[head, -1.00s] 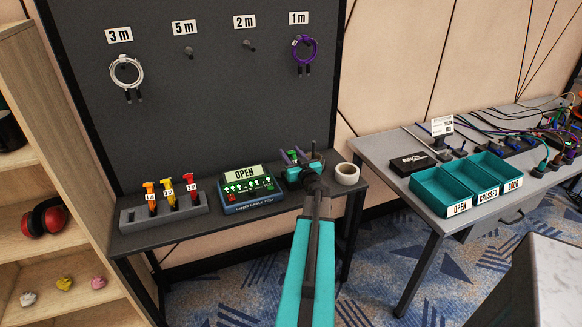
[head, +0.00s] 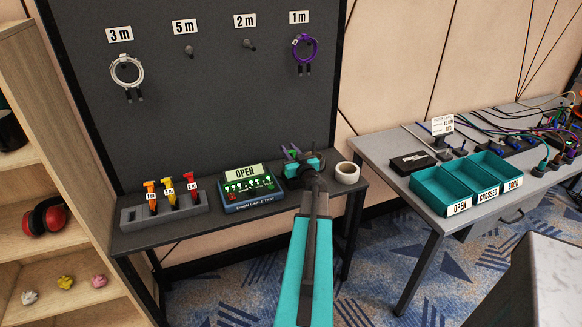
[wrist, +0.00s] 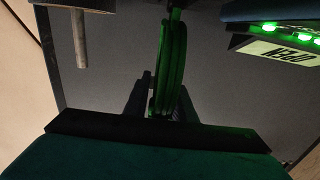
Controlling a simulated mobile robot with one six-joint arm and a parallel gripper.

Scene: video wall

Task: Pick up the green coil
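The green coil (wrist: 172,65) stands edge-on in the wrist view, a bundle of green cable loops reaching down towards my palm. My gripper (wrist: 167,85) has its two dark fingers on either side of the coil. A narrow gap shows by the left finger, and the right finger overlaps or touches the coil's edge. In the head view my gripper (head: 291,152) is over the right end of the dark bench (head: 220,232), just right of the cable tester (head: 250,190). There the coil is mostly hidden behind the gripper.
A tape roll (head: 346,173) stands close to the right of my gripper. A rack of coloured connectors (head: 162,210) is at the bench's left. White (head: 126,73) and purple (head: 305,50) coils hang on the board. Teal bins (head: 445,190) stand on the right table.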

